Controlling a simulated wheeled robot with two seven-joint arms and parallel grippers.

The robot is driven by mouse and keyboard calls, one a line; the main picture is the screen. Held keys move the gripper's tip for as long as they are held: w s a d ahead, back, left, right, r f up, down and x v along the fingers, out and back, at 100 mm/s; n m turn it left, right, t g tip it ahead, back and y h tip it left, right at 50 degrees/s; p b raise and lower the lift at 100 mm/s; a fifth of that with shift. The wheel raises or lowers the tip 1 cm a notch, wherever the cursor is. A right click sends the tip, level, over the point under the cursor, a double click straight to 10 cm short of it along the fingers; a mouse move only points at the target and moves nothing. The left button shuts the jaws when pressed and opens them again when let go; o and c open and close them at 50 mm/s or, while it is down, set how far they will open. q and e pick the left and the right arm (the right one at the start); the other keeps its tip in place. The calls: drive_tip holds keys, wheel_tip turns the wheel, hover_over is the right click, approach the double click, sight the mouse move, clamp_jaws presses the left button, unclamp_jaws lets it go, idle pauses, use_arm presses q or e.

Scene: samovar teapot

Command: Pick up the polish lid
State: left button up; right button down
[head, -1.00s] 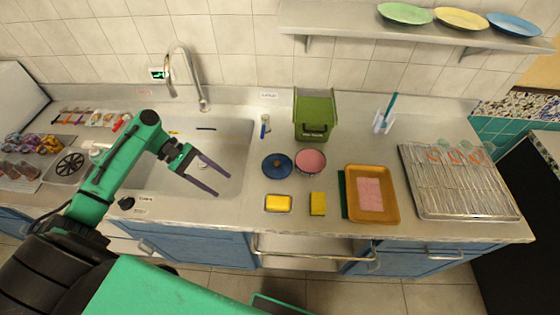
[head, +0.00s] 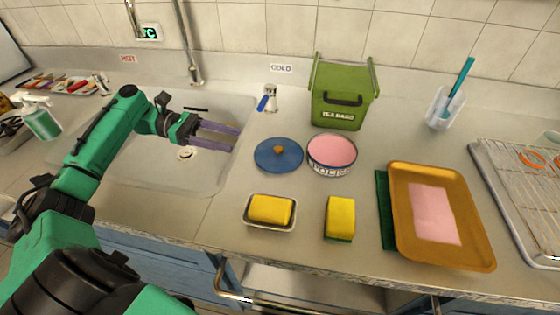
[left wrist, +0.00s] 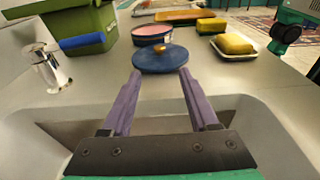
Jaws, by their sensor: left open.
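The polish lid (head: 279,154) is a blue disc with an orange-brown knob. It lies flat on the counter right of the sink, next to the open polish tin (head: 332,154) with pink contents. My left gripper (head: 238,138) is open and empty over the sink's right side, left of the lid and apart from it. In the left wrist view the lid (left wrist: 160,62) is straight ahead, just beyond the open fingers (left wrist: 158,75), with the tin (left wrist: 152,33) behind it. My right gripper is not in view.
A yellow sponge in a dish (head: 270,210) and another sponge (head: 340,217) lie in front of the lid. A green tea bags bin (head: 340,95) and a small tap with a blue handle (head: 267,102) stand behind. An orange tray (head: 398,215) is at right.

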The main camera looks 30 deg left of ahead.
sight(272, 152)
use_arm(q)
drive_tip(key=x, duration=0.7)
drive_tip(key=r+x, duration=0.1)
drive_tip(key=x, duration=0.3)
drive_tip(key=shift+w+d+p, duration=0.1)
drive_tip(key=shift+d+p, duration=0.3)
drive_tip(key=shift+d, duration=0.05)
drive_tip(key=shift+a, duration=0.1)
clamp_jaws()
